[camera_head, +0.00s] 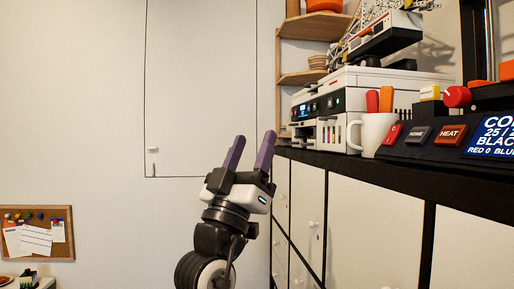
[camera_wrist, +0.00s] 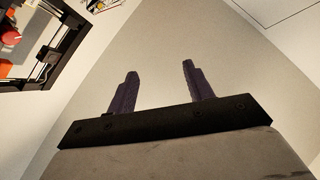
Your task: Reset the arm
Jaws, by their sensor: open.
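My gripper (camera_head: 251,150) is raised in the middle of the head view, with its two purple fingers pointing up. The fingers stand apart and nothing is between them. It is in front of the pale wall, just left of the black counter edge, and touches nothing that I can see. In the wrist view my gripper (camera_wrist: 158,72) also shows two separate dark purple fingers with only plain wall behind them.
A black counter (camera_head: 345,163) over white cabinets (camera_head: 373,225) runs along the right. It holds a white printer (camera_head: 330,107), a white mug (camera_head: 375,132) with orange and red handles, and a control panel (camera_head: 430,137). A corkboard (camera_head: 38,233) hangs low left. The wall between is clear.

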